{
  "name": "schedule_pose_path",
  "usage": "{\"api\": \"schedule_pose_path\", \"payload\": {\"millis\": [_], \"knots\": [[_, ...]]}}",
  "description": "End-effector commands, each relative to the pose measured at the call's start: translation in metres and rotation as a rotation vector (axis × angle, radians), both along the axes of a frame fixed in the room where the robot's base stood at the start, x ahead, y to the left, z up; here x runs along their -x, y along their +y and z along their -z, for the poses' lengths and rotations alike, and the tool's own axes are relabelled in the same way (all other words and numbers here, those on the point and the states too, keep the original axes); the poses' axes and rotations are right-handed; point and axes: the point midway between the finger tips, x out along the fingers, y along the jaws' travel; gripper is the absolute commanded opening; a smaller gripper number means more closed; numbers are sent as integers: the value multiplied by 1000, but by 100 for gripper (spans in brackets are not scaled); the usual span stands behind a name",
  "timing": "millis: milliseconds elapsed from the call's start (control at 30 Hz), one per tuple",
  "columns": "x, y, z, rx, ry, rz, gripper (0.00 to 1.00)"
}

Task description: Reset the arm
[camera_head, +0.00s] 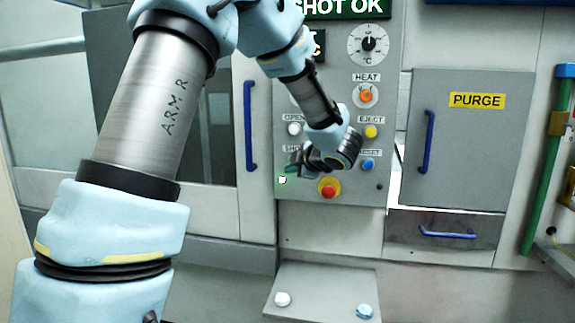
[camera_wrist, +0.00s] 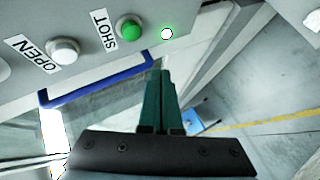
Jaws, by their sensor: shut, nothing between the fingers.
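My arm (camera_head: 158,95) reaches from the lower left up across the left of the head view, then bends down to the control panel (camera_head: 385,60). My gripper (camera_head: 292,168) is in front of the panel's lower left, by the SHOT label. In the wrist view my gripper (camera_wrist: 163,74) shows two dark green fingers closed together with nothing between them. The green SHOT button (camera_wrist: 129,29) is beyond the fingertips, apart from them in the picture; the gripper covers it in the head view. A small lit lamp (camera_wrist: 167,34) is beside the button.
The display (camera_head: 345,8) reads SHOT OK. Near my wrist are a red button (camera_head: 328,187), a blue button (camera_head: 368,165) and the yellow EJECT button (camera_head: 371,131). A blue door handle (camera_head: 250,125) stands left of the panel. A grey shelf (camera_head: 322,296) juts out below.

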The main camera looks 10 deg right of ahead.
Motion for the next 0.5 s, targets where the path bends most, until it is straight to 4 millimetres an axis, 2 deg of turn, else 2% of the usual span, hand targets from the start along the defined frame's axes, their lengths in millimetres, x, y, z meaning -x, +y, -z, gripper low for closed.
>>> {"api": "schedule_pose_path", "payload": {"millis": [133,267,367,467,500], "knots": [[-11,9,-1,-45,7,108,0],[-18,28,6,-167,58,351,0],[-5,53,26,-302,156,574,0],[27,88,55,-439,300,788,0],[46,105,68,-490,371,869,0]]}}
